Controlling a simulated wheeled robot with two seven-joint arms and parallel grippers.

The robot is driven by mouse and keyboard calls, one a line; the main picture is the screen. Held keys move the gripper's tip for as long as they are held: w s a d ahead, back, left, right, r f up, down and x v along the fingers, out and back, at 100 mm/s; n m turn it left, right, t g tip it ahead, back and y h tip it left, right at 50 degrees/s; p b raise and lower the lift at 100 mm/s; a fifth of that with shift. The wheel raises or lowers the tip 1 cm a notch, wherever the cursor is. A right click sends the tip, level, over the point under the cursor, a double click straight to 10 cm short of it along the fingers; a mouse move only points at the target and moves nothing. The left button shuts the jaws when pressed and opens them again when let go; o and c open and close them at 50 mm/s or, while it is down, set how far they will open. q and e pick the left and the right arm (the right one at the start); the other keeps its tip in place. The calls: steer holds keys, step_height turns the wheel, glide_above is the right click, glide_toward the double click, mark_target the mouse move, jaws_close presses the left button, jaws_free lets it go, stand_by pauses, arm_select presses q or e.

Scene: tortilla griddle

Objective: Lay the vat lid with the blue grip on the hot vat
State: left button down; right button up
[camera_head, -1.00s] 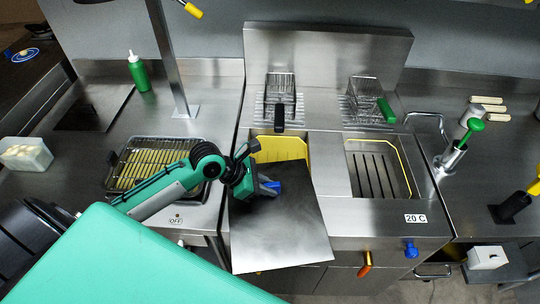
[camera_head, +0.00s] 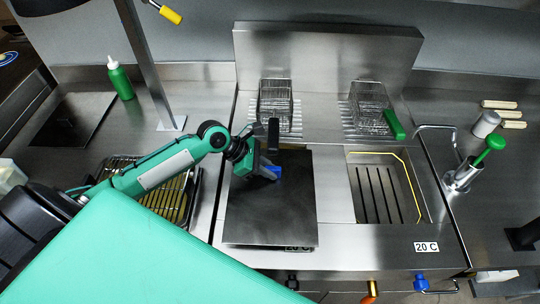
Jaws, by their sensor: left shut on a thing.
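The steel vat lid (camera_head: 270,215) is a flat square plate with a blue grip (camera_head: 272,172). My left gripper (camera_head: 268,170) is shut on the blue grip. The lid lies over the left vat and hides its opening; I cannot tell whether it touches the rim or hovers just above. My right gripper is not in view.
Two wire baskets hang behind the vats, one with a black handle (camera_head: 273,133), one with a green handle (camera_head: 394,124). A green bottle (camera_head: 120,82) and a lamp post stand further back. A green-topped pump (camera_head: 480,160) stands right.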

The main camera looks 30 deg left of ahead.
mark_target(279, 157)
arm_select(q)
steer(key=w+a, duration=0.1)
steer(key=w, duration=0.1)
steer(key=w+a, duration=0.1)
steer(key=w, duration=0.1)
steer(key=w+a, duration=0.1)
steer(key=w, duration=0.1)
steer(key=shift+w+r+p, duration=0.1)
steer(key=shift+p, duration=0.3)
steer(key=shift+w, duration=0.2)
steer(key=shift+a+f, duration=0.1)
steer(key=shift+f, duration=0.15)
step_height(279, 157, down, 3)
steer(key=shift+r+p, duration=0.1)
steer(key=shift+p, duration=0.5)
steer(key=c, duration=1.4)
jaws_free()
steer(key=shift+s+f, duration=0.1)
steer(key=shift+f, duration=0.1)
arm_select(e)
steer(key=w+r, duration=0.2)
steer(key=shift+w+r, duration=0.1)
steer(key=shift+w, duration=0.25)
arm_select(q)
steer(key=shift+o, duration=0.2)
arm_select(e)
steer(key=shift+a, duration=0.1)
